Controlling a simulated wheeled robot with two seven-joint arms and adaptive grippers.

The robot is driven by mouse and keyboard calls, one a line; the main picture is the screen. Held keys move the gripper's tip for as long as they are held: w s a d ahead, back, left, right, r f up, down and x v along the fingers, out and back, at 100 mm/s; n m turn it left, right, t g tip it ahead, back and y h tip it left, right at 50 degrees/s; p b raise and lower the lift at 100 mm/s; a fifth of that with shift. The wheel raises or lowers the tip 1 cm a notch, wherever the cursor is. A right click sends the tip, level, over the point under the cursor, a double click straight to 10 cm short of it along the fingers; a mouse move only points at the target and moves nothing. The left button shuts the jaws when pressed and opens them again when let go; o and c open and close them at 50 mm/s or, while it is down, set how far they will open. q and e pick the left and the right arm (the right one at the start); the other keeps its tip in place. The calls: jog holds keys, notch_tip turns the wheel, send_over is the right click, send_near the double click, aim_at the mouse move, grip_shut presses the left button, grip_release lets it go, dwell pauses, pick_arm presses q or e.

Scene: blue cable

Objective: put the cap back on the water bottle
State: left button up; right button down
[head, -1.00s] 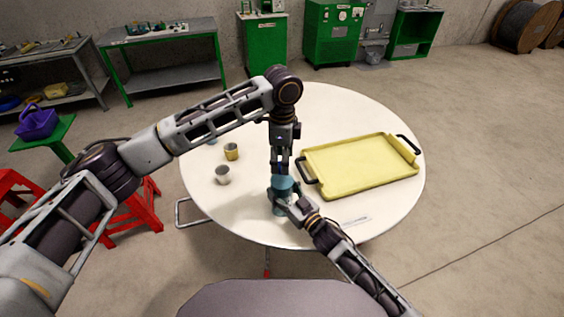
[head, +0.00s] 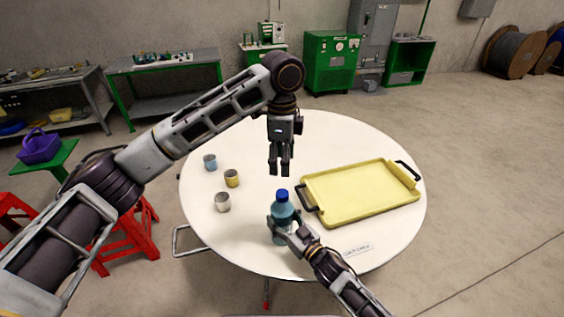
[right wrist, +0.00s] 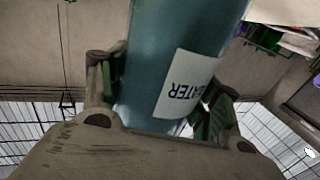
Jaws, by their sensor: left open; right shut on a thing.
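The blue-teal water bottle (head: 284,212) stands upright on the round white table, near its front edge. A dark blue cap (head: 282,195) sits on its top. My right gripper (head: 286,230) is shut around the bottle's body from the lower right. In the right wrist view the bottle (right wrist: 175,60) with its "WATER" label is between the fingers, and its top is out of frame. My left gripper (head: 280,173) is open and empty, pointing down above the bottle and apart from the cap.
A yellow tray (head: 330,213) with black handles lies on the right of the white table (head: 340,140). A blue cup (head: 210,162), a yellow cup (head: 232,178) and a white cup (head: 222,202) stand on the left. A small label card (head: 357,249) lies near the front edge.

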jog(key=shift+c, duration=1.3)
grip_release()
jog(key=shift+s+d, duration=0.1)
jog(key=v, duration=1.1)
jog(key=shift+s+d, duration=0.25)
jog(key=shift+s, duration=0.05)
